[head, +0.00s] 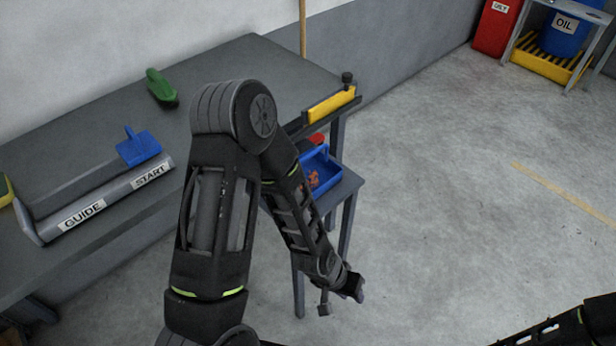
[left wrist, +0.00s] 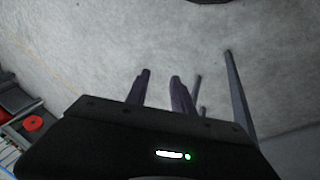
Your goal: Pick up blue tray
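The blue tray (head: 326,178) sits on a small grey side table beside the long workbench, with reddish copper pieces (head: 312,179) inside. My left forearm hides its left part. My left gripper (head: 340,296) hangs in front of and below the tray, apart from it, over the floor. In the left wrist view its two fingers (left wrist: 160,78) stand apart with only floor between them, so it is open and empty. My right arm shows only at the bottom right edge; its gripper is out of view.
The small table (head: 346,186) has thin legs near my left gripper. On the workbench (head: 228,62) are a guide rail (head: 110,200) with a blue handled block (head: 138,149) and a green tool (head: 160,86). A yellow bar (head: 331,104) stands at the bench end.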

